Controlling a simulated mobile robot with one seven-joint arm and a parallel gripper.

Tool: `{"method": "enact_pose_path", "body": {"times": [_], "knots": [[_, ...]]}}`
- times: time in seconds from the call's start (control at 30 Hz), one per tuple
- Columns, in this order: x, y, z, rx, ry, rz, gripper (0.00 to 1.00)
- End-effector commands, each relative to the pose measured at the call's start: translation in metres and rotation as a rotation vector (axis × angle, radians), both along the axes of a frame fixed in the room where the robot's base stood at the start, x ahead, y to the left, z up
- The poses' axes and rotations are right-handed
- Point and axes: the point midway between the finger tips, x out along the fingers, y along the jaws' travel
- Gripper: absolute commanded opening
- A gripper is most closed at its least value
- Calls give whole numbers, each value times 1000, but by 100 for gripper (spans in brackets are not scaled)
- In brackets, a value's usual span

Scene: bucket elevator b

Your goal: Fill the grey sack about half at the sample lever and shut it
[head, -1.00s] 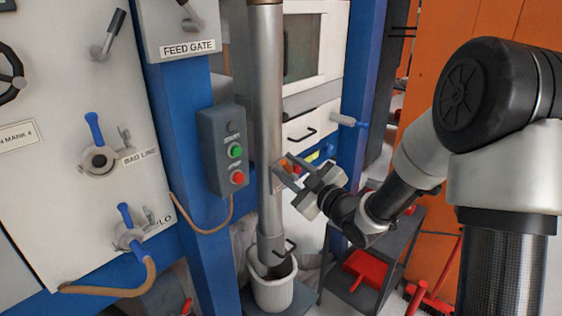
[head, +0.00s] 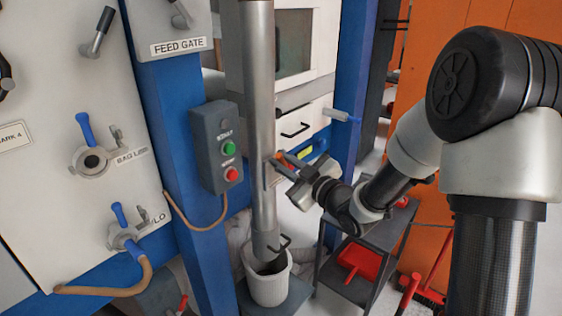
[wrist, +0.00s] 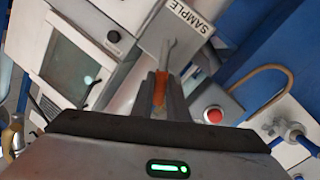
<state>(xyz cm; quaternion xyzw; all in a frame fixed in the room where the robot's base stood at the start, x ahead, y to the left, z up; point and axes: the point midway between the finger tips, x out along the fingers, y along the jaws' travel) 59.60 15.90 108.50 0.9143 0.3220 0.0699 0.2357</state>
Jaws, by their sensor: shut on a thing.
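My gripper (head: 277,172) is at the pipe's right side in the head view. In the wrist view my gripper (wrist: 160,95) is shut on the orange grip of the sample lever (wrist: 159,88). The lever's grey shaft runs up beside the SAMPLE label (wrist: 190,22). In the head view the lever is mostly hidden by my fingers and the pipe. No grey sack can be made out for certain. A pale crumpled thing (head: 239,232) lies behind the pipe, mostly hidden.
A dark shelf (head: 375,245) with a red scoop (head: 358,263) stands below my arm.

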Motion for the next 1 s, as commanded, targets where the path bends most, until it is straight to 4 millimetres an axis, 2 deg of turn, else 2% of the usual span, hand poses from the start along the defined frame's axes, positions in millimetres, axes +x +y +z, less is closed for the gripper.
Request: {"method": "enact_pose_path", "body": {"times": [0.03,0.2,0.47,0.5,0.6,1.0], "knots": [[3,-3,6,28,37,-2,0],[7,-6,7,95,123,-1,0],[8,-5,5,102,130,0,0],[8,-5,5,101,130,0,15],[8,-5,5,101,130,0,32],[3,-10,5,100,129,-1,32]]}}
